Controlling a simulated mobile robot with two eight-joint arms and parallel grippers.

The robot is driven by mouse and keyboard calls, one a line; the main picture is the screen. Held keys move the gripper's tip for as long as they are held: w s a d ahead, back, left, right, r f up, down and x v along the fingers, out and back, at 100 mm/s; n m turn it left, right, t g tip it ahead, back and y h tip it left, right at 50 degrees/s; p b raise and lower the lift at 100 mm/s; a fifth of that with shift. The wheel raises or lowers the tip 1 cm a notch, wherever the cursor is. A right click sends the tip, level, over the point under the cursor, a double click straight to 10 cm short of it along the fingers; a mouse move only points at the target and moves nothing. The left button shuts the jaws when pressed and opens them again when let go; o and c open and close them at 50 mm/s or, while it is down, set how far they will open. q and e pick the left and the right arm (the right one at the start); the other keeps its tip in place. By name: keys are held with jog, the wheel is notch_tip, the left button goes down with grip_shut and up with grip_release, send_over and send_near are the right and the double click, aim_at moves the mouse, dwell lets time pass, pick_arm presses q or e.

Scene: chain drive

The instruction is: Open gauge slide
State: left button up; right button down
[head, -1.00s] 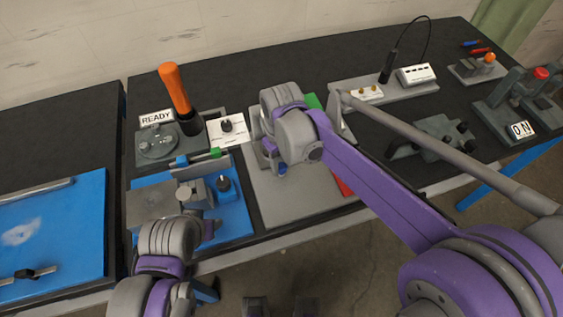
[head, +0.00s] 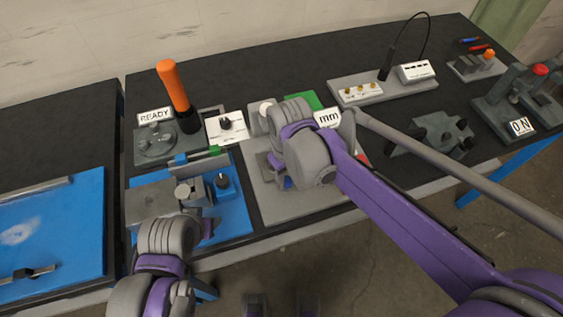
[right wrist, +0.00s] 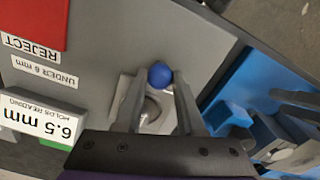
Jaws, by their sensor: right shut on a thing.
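The gauge station's grey base plate (head: 270,205) lies on the bench in the middle of the head view. My right gripper (right wrist: 157,88) is shut on the gauge slide, with the slide's blue round knob (right wrist: 160,75) between its fingers. The knob also shows in the head view (head: 287,183), partly hidden by my wrist. A light grey metal part (right wrist: 148,108) with a round piece shows between the fingers. The gauge display (right wrist: 42,118) reads 6.5 mm. My left wrist is at the lower left of the head view; its fingers are hidden.
A red pad marked REJECT (right wrist: 32,22) and a green pad (head: 303,101) are on the gauge plate. A blue fixture (head: 233,215) stands left of it. An orange handle (head: 173,85) rises behind. A dark fixture (head: 432,135) stands to the right.

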pick_arm(q)
jog(key=shift+r, duration=0.25)
pick_arm(e)
jog(key=s, duration=0.2)
jog(key=s+d, duration=0.2)
jog(key=s, duration=0.1)
jog(key=shift+s, duration=0.35)
jog(key=c, duration=0.5)
grip_release()
jog(key=shift+a, duration=0.1)
jog(key=shift+r, duration=0.1)
pick_arm(q)
jog(key=shift+w+r+p, duration=0.2)
jog(key=shift+r+p, duration=0.4)
jog(key=shift+p, duration=0.05)
pick_arm(e)
notch_tip(320, 180, up, 11)
jog(key=shift+f, duration=0.2)
